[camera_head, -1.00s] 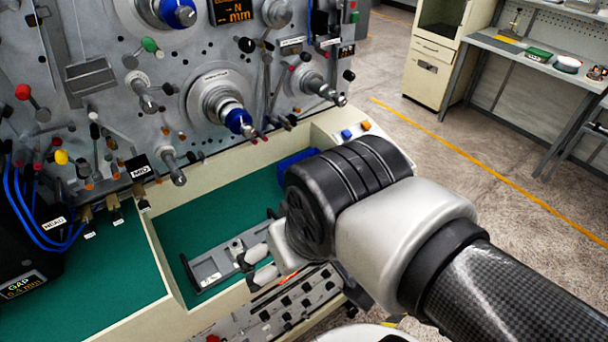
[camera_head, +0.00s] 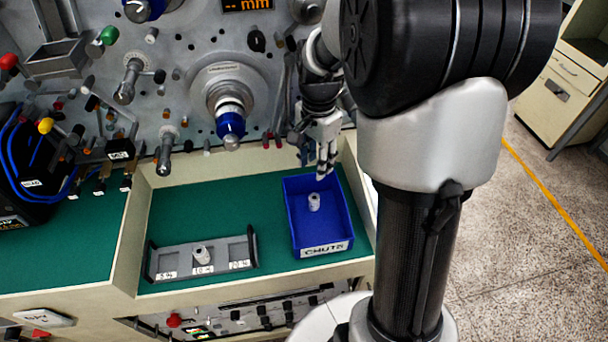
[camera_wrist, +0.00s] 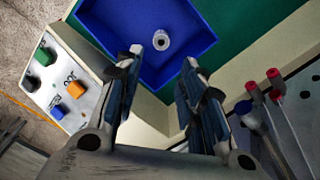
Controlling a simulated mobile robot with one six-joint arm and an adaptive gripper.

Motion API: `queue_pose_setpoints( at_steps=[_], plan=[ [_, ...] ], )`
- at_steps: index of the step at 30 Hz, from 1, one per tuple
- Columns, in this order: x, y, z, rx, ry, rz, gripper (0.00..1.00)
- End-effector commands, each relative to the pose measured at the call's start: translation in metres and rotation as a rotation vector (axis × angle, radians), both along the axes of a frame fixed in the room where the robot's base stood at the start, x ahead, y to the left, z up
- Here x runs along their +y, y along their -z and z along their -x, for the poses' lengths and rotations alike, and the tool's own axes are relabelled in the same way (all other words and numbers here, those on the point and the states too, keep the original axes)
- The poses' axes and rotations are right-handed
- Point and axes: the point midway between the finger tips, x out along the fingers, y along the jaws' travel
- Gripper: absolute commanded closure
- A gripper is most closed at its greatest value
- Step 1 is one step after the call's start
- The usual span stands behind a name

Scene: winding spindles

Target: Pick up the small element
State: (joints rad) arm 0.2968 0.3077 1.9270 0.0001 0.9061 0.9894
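A small whitish cylinder with a hole in its top (camera_head: 314,202) stands in the blue bin (camera_head: 338,226) labelled CHUTE. It also shows in the wrist view (camera_wrist: 161,40), on the bin floor. A similar small cylinder (camera_head: 201,254) stands in the middle slot of the grey rack (camera_head: 236,253); the slots to its left and right look empty. My gripper (camera_head: 325,172) points down over the back part of the bin. In the wrist view my gripper (camera_wrist: 163,57) has its fingers apart, with nothing between them; the cylinder lies beyond the fingertips.
The machine panel (camera_head: 185,100) with knobs and levers rises close behind the bin. A blue-nosed spindle (camera_head: 230,122) juts out left of my gripper. The green tray floor (camera_head: 215,205) is clear between rack and panel. A cream wall edges the tray.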

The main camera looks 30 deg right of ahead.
Motion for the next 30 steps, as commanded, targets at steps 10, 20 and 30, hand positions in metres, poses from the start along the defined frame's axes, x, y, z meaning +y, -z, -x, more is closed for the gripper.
queue_pose_setpoints(
  at_steps=[10,20,30],
  plan=[
    [0.000,0.080,0.001,0.005,-0.003,-0.002,0.64],
    [0.000,0.111,0.001,0.002,-0.004,0.000,0.64],
    [-0.004,0.153,-0.004,0.003,-0.004,-0.001,0.64]
  ],
)
